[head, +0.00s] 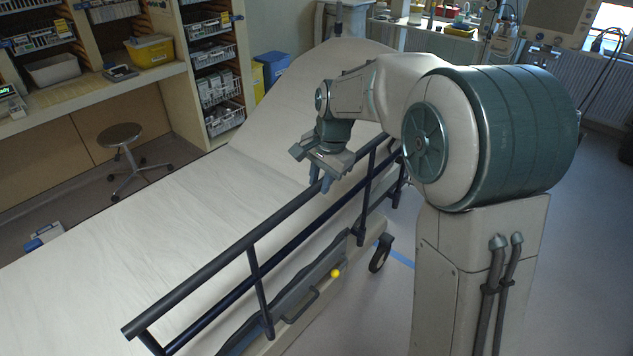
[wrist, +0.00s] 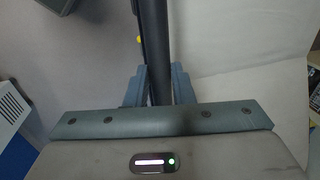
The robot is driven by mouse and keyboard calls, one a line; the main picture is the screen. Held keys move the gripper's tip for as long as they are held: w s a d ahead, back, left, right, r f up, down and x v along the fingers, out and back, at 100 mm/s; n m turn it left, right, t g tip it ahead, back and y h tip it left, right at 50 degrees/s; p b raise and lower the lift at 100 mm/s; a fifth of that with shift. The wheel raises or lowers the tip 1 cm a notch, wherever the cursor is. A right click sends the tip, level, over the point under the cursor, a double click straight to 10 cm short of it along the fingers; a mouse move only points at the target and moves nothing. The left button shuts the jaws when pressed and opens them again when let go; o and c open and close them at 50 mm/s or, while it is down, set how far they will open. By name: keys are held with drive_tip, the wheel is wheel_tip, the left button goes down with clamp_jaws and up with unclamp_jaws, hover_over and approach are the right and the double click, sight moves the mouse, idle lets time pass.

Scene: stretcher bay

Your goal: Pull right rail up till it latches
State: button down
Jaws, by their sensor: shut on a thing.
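The dark blue side rail (head: 222,268) runs along the near side of the stretcher (head: 95,247) and stands above the white mattress sheet. My gripper (head: 322,178) is at the rail's top bar, toward the raised backrest. In the wrist view the rail bar (wrist: 155,50) passes between the two blue-grey fingers (wrist: 158,86), and the gripper is shut on it. A yellow knob (head: 335,273) sits on the stretcher side below the rail; it also shows in the wrist view (wrist: 139,39). Whether the rail's latch is engaged cannot be seen.
A round stool (head: 120,135) and shelves with wire baskets (head: 215,85) stand beyond the stretcher. A blue bin (head: 272,66) is near the backrest. A caster (head: 380,253) shows under the near side. The floor at the right has free room.

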drive_tip(key=shift+w+r, duration=0.1)
drive_tip(key=c, duration=1.3)
unclamp_jaws()
drive_tip(key=shift+o, duration=0.2)
wheel_tip(320, 180, up, 14)
drive_tip(key=s+d+b, duration=0.2)
drive_tip(key=shift+f, duration=0.25)
drive_tip(key=shift+s, duration=0.1)
drive_tip(key=s+d+f+n, duration=0.3)
drive_tip(key=s+f, duration=0.2)
drive_tip(key=s, duration=0.2)
drive_tip(key=s+d+f+n+t+h+b, duration=0.1)
drive_tip(key=s+d+f+n, duration=0.1)
drive_tip(key=s, duration=0.6)
drive_tip(key=s+d+f+n+t+b, duration=0.1)
drive_tip(key=s+d+f+n, duration=0.2)
drive_tip(key=s+f, duration=0.4)
drive_tip(key=shift+s+d+f+n+h, duration=0.3)
drive_tip(key=shift+s+d, duration=0.35)
drive_tip(key=shift+d, duration=0.2)
